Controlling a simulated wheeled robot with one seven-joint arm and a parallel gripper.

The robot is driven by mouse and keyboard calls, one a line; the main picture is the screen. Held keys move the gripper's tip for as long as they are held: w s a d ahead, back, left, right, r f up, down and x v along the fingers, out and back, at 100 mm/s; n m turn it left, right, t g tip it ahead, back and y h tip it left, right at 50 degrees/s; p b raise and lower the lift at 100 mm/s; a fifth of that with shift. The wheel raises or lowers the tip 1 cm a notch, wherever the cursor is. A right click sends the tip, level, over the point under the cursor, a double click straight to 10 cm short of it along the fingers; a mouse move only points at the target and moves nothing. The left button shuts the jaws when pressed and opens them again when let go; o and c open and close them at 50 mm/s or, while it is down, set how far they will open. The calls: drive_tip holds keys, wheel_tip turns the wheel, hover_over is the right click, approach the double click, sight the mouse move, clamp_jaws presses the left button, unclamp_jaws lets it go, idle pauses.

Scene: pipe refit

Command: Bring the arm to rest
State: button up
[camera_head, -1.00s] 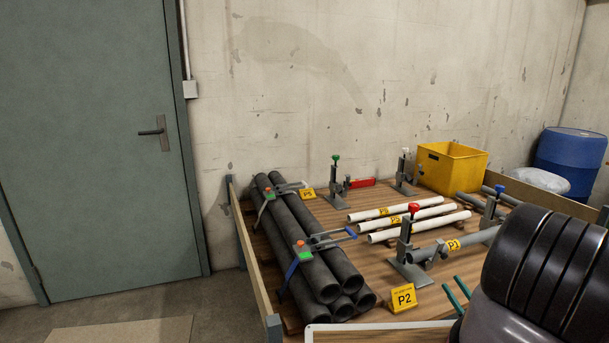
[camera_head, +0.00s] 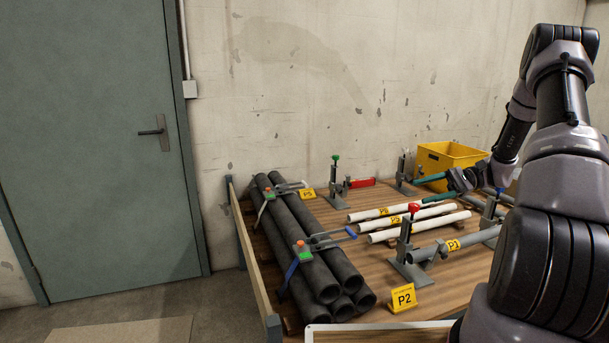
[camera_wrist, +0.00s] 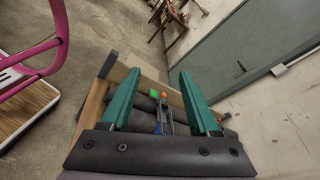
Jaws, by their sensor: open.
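My gripper (camera_head: 422,191) with teal fingers is raised above the right part of the wooden table (camera_head: 380,270), in front of the yellow crate in the head view. Its fingers point left. In the wrist view the two fingers (camera_wrist: 160,76) are spread apart with nothing between them. My arm fills the right side of the head view and hides part of the table's right end. Beyond the fingers, the wrist view shows the dark pipe stack with a green-and-orange clamp part (camera_wrist: 155,93).
Dark pipes (camera_head: 315,245) are strapped at the table's left. White pipes (camera_head: 400,225) and a grey pipe (camera_head: 460,243) labelled P1 lie mid-table among upright clamps (camera_head: 408,245). A P2 sign (camera_head: 403,298) stands in front. A yellow crate (camera_head: 445,160) is behind. A pink frame (camera_wrist: 45,40) shows in the wrist view.

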drive_tip(key=s+a+r+n+t+h, duration=0.2)
drive_tip(key=s+a+r+t+h, duration=0.1)
drive_tip(key=s+r, duration=0.5)
drive_tip(key=s+a+r+n+t+h, duration=0.1)
drive_tip(key=s+a+r+t+h, duration=0.2)
drive_tip(key=s+r+h, duration=0.3)
drive_tip(key=s+a+r+n+t+h, duration=0.2)
drive_tip(key=s+a+r+h, duration=0.2)
drive_tip(key=s+r, duration=0.5)
wheel_tip(320, 180, up, 2)
drive_tip(key=shift+s+r+n+t+h, duration=0.1)
drive_tip(key=shift+s+n+t+h, duration=0.2)
drive_tip(key=shift+s+t, duration=0.1)
